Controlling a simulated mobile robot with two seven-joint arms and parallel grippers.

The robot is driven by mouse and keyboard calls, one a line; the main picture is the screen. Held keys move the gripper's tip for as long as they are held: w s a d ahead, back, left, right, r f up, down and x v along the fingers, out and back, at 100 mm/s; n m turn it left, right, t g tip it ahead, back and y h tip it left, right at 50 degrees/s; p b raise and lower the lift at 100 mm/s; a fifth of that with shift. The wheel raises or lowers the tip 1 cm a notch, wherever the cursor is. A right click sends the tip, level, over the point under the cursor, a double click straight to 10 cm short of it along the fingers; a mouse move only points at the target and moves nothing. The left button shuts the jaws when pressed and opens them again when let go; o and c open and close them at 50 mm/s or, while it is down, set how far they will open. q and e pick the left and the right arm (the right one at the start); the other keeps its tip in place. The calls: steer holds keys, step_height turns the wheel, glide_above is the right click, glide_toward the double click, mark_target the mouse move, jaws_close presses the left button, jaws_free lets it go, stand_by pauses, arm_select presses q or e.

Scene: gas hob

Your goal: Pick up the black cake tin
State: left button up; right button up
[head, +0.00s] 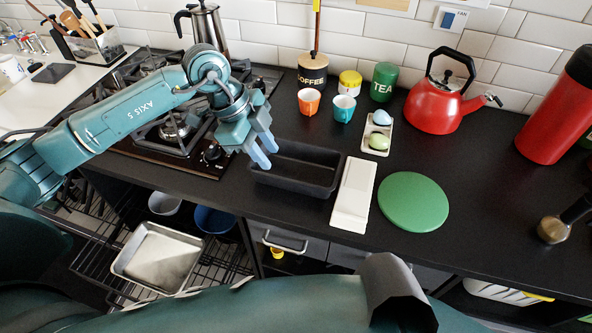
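The black cake tin (296,174) is a long, dark loaf-shaped tin, standing upright and looking empty on the black worktop right of the hob. My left gripper (267,154) is above the tin's left end, pointing down and right. Its two light blue fingers are apart with nothing seen between them. I cannot tell whether a fingertip touches the rim.
A white oblong block (353,194) lies close to the tin's right end, with a green round board (413,201) beyond. Orange (309,102) and teal (343,108) cups stand behind. The hob (172,133) is left, a red kettle (436,105) back right.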

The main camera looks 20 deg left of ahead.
mark_target(287, 179)
arm_select(q)
steer(key=x, duration=1)
steer(key=shift+d+r+p, duration=0.1)
steer(key=shift+d+p, duration=0.05)
steer(key=shift+p, duration=0.15)
jaws_close()
steer(key=shift+r, duration=0.1)
